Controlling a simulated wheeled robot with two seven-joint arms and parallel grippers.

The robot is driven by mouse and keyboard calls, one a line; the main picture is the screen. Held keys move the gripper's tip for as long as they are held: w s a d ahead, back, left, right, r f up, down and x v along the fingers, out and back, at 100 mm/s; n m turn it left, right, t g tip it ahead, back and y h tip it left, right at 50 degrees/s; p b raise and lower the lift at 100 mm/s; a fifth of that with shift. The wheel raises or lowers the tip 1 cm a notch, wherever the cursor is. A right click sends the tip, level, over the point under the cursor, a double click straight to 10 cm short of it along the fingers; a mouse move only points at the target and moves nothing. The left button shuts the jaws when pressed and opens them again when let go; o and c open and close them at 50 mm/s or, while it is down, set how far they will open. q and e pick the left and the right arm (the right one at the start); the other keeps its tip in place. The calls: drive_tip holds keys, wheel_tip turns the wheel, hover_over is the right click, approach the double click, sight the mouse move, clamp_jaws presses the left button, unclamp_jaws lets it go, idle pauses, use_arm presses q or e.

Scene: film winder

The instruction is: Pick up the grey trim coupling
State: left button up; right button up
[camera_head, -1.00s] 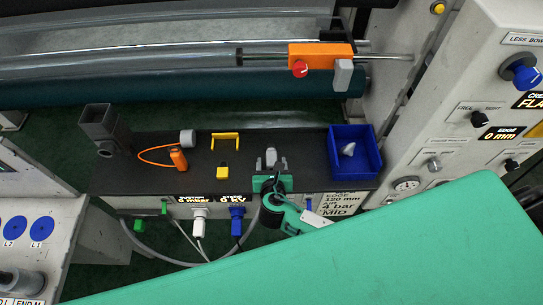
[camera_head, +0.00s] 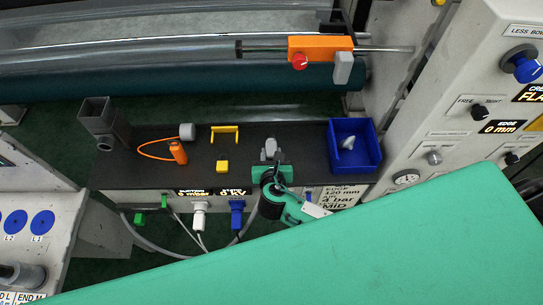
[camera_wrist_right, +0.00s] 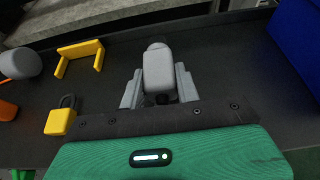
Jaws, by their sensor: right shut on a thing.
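The grey trim coupling (camera_wrist_right: 158,70) is a rounded light-grey piece with a paler block-like body; it also shows in the head view (camera_head: 270,146) at the front right of the dark shelf. My right gripper (camera_wrist_right: 158,84) is shut on it, with one grey finger on each side. In the head view my green right gripper (camera_head: 269,157) reaches over the shelf's front edge. The coupling's lower part is hidden by the gripper, and I cannot tell whether it touches the shelf. My left gripper is not in view.
The dark shelf (camera_head: 240,180) also holds a yellow bracket (camera_head: 225,129), a yellow padlock (camera_head: 222,167), an orange looped item (camera_head: 178,152) and a grey knob (camera_head: 187,132). A blue bin (camera_head: 372,172) with a pale piece inside stands at the right. A grey holder (camera_head: 97,115) is left.

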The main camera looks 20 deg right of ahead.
sight(271, 154)
wheel_tip(271, 154, up, 18)
drive_tip(key=b, duration=0.1)
drive_tip(key=shift+r, duration=0.2)
idle(0.4)
drive_tip(key=o, duration=0.5)
drive_tip(key=c, duration=0.4)
drive_tip(key=shift+f, duration=0.1)
